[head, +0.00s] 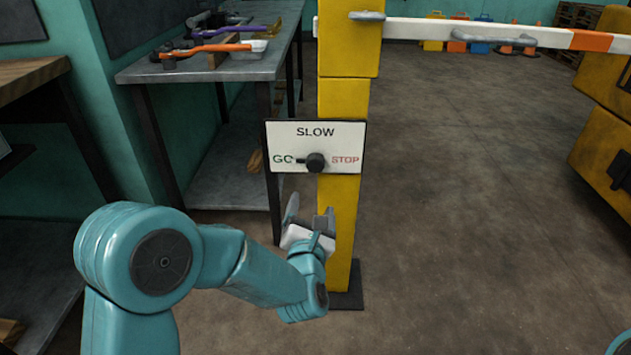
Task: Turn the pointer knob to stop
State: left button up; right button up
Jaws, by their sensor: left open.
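The black pointer knob (316,162) sits on a white sign plate (343,128) marked SLOW at the top, GO at the left and STOP at the right in red. The knob's pointer is turned left, toward GO. The plate is fixed to a yellow post (342,205). My left gripper (307,212) is open and empty, below the plate and in front of the post, with its fingers pointing up. It is apart from the knob. My right gripper is not in view.
A white and orange barrier arm (460,35) reaches right from the post's top. A metal workbench (205,68) with tools stands behind at the left. A yellow machine (605,120) is at the right edge. The floor (460,200) right of the post is clear.

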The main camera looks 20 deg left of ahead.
aim_at(315, 166)
pick_arm(q)
jog(key=b+x, duration=0.2)
jog(key=x, duration=1.4)
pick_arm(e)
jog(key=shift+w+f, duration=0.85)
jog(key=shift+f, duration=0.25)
pick_arm(q)
jog(key=c, duration=1)
